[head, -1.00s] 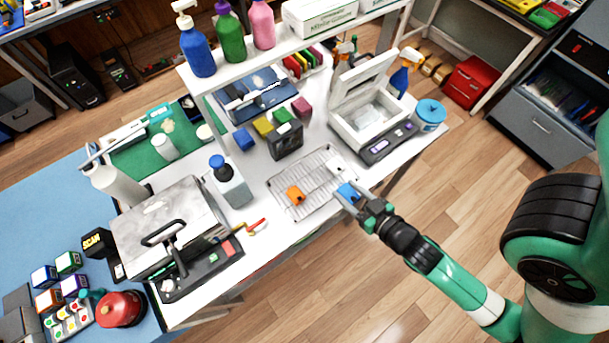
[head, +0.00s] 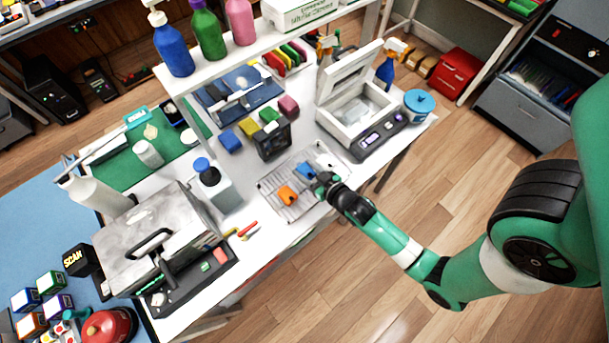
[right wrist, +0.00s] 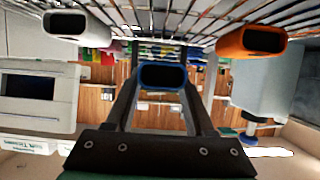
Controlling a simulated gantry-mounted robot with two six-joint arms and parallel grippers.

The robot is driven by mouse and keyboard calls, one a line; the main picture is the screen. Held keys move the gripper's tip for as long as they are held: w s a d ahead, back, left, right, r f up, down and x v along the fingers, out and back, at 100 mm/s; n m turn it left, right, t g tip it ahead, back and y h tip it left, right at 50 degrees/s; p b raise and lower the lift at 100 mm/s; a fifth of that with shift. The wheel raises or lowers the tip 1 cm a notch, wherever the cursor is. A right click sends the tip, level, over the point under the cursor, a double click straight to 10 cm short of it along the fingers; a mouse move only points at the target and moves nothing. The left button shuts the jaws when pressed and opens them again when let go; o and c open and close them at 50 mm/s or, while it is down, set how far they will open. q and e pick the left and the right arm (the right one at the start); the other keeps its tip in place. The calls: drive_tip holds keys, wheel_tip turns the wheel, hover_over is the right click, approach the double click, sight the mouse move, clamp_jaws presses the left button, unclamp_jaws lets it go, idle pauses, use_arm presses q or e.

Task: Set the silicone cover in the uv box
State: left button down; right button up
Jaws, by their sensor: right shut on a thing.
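My right gripper (head: 317,182) is shut on a blue silicone cover (head: 306,171) over the wire rack. In the right wrist view the blue cover (right wrist: 162,76) sits between the two fingers. I cannot tell whether it touches the rack. An orange cover (head: 287,195) and a pale cover lie on the rack; the wrist view shows the pale one (right wrist: 78,27) and the orange one (right wrist: 250,40) on either side. The white uv box (head: 340,125) stands behind the rack to the right, with its lid (head: 348,72) raised. My left gripper is not in view.
The wire rack (head: 268,187) lies near the table's front edge. A dark block (head: 272,142) stands behind it, and a pump bottle (head: 218,190) is to its left. A blue-lidded tub (head: 418,106) is right of the uv box. A shelf with bottles overhangs the back.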

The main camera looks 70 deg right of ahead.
sight(305, 175)
drive_tip(key=shift+w+d+f+b, duration=0.15)
drive_tip(key=shift+f+b, duration=0.7)
drive_tip(key=shift+f, duration=0.95)
drive_tip(key=shift+f, duration=0.25)
drive_tip(key=o, duration=1.3)
drive_tip(key=shift+r, duration=0.1)
